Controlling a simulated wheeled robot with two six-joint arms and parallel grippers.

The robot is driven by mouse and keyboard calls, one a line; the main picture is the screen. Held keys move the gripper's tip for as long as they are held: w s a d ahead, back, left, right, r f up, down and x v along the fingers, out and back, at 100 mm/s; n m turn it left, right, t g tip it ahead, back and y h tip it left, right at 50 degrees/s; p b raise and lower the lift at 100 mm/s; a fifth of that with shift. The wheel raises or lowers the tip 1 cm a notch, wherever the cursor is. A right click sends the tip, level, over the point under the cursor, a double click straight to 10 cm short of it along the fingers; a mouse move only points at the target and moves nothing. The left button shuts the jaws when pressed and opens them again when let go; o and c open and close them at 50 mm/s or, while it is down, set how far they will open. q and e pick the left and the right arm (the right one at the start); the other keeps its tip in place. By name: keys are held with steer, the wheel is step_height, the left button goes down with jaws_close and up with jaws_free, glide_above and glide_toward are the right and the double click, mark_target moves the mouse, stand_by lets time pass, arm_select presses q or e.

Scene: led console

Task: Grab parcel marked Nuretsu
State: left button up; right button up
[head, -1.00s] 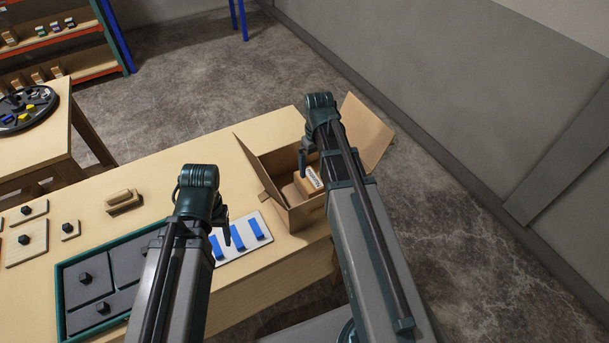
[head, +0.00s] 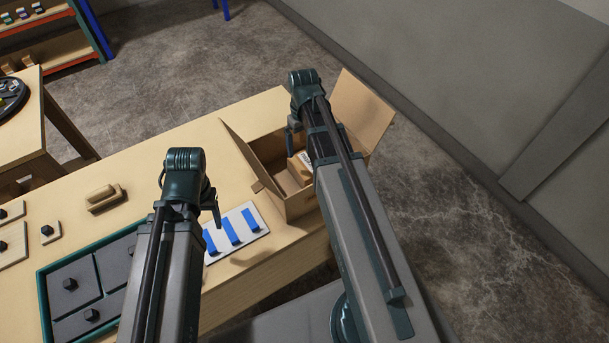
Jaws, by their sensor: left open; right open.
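A small parcel (head: 300,168) with a white label lies in the open cardboard box (head: 301,203) at the right end of the table. The label is too small and too covered by my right arm to read. Another brown item (head: 284,182) lies beside it, lower in the box. My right gripper (head: 295,138) is open and hangs over the back of the box, apart from the parcel, with its fingers partly hidden. My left gripper (head: 215,212) is open and empty, above the table near a white board with blue strips.
The white board (head: 259,217) with blue strips lies left of the box. A dark tray with a green rim (head: 43,300) holds panels with black knobs. A wooden block with a handle (head: 104,198) lies behind it. The box's raised flap (head: 362,110) stands at the right.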

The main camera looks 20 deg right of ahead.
mark_target(305, 164)
arm_select(q)
step_height(305, 164, down, 5)
steer(key=b, duration=0.3)
steer(key=shift+b, duration=0.35)
arm_select(e)
step_height(305, 164, down, 5)
steer(key=shift+r, duration=0.1)
arm_select(q)
step_height(305, 164, down, 5)
steer(key=b, duration=0.5)
steer(key=shift+f, duration=0.15)
arm_select(e)
steer(key=f, duration=0.5)
steer(key=shift+s+d+f, duration=0.1)
steer(key=shift+s+f, duration=0.1)
steer(key=shift+r, duration=0.1)
steer(key=c, duration=1.4)
arm_select(q)
steer(key=shift+r, duration=0.2)
arm_select(e)
steer(key=shift+r, duration=0.1)
arm_select(q)
step_height(305, 164, up, 10)
steer(key=p, duration=1)
arm_select(e)
step_height(305, 164, up, 10)
steer(key=shift+f, duration=0.1)
